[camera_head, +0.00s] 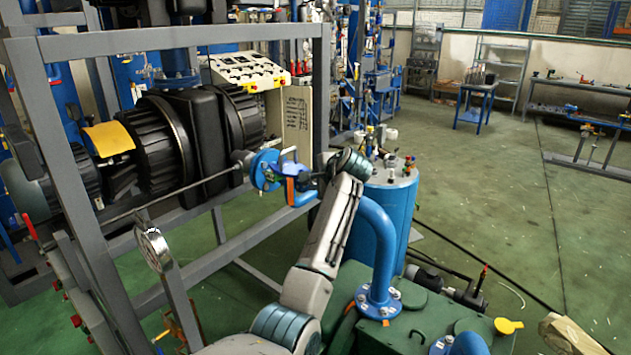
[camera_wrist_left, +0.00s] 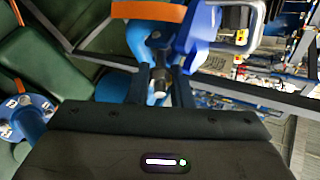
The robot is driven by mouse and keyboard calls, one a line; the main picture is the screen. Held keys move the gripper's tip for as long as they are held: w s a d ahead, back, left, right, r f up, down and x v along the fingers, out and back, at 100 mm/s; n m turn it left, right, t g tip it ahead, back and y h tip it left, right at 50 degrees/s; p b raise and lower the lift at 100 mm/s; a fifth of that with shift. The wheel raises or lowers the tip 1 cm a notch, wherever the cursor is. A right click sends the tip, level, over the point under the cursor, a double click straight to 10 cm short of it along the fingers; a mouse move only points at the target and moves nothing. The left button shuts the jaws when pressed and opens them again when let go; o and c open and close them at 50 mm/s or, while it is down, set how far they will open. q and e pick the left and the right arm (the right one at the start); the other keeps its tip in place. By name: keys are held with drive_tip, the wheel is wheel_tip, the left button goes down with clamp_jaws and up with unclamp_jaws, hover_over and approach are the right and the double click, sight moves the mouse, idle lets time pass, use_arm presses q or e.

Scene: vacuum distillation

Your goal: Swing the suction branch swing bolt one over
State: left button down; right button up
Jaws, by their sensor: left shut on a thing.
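The suction branch (camera_head: 238,168) ends in a blue flanged fitting (camera_head: 265,169) in front of the black ribbed machine. An orange strip shows on the fitting in the left wrist view (camera_wrist_left: 150,12). My left gripper (camera_head: 299,180) is at the right side of this fitting, its arm reaching up from the bottom of the head view. In the left wrist view my left gripper (camera_wrist_left: 160,88) has its two dark fingers closed around a small bolt with a grey nut (camera_wrist_left: 158,78), which I take for swing bolt one. The fingers hide part of it. My right gripper is not in view.
A grey frame (camera_head: 180,40) stands around the machine at left. A blue tank (camera_head: 392,215) stands just right of my arm. A blue bent pipe (camera_head: 380,250) rises from a green tank in front. The green floor (camera_head: 480,180) at right is open.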

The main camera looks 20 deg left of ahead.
use_arm(q)
drive_tip(key=c, duration=1.5)
unclamp_jaws()
drive_tip(key=shift+a, duration=0.15)
drive_tip(key=shift+c, duration=0.2)
drive_tip(key=shift+w+a+f, duration=0.1)
drive_tip(key=shift+w, duration=0.05)
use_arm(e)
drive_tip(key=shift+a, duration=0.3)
